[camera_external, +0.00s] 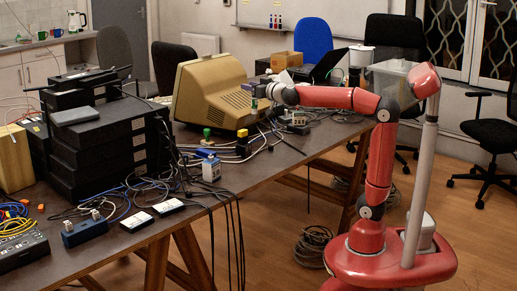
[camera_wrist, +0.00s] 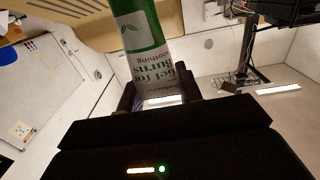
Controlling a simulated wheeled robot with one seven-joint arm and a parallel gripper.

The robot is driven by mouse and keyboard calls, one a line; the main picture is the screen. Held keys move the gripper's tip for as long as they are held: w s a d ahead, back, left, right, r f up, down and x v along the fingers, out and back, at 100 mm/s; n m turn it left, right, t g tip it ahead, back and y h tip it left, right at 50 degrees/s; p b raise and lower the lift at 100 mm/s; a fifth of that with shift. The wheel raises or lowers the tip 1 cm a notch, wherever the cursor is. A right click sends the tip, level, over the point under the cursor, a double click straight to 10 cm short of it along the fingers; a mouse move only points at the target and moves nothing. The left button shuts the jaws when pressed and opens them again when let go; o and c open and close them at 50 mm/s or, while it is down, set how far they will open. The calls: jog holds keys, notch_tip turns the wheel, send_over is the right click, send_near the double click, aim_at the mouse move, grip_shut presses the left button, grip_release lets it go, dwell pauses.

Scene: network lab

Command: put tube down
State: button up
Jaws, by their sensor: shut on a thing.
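The tube (camera_wrist: 140,40) is green and white with printed text about gel for burns, and it fills the top middle of the wrist view. My gripper (camera_wrist: 160,97) is shut on it, with a dark finger on each side of its lower part. In the external view my gripper (camera_external: 262,92) is stretched out to the left, in front of the beige monitor (camera_external: 212,92) and above the table (camera_external: 262,176). The tube is too small there to make out clearly, and I cannot tell its height above the table.
Cables and small adapters clutter the table around the monitor. A stack of black devices (camera_external: 105,140) stands at the left. A cardboard box (camera_external: 286,61) and a laptop (camera_external: 327,66) are behind my arm. A strip along the table's front edge is mostly bare. Chairs stand behind.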

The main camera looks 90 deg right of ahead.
jog(key=w+a+r+p, duration=0.1)
jog(key=a+r, duration=0.2)
jog(key=a, duration=0.8)
jog(key=w+a+r+p, duration=0.1)
jog(key=a+r, duration=0.2)
jog(key=a, duration=0.8)
notch_tip(320, 180, down, 20)
jog(key=b, duration=0.2)
jog(key=shift+w+a, duration=0.15)
jog(key=shift+a, duration=0.25)
jog(key=shift+f+b, duration=0.1)
jog(key=shift+b, duration=0.2)
jog(key=shift+f, duration=0.2)
jog(key=o, duration=1.2)
jog(key=shift+r, duration=0.1)
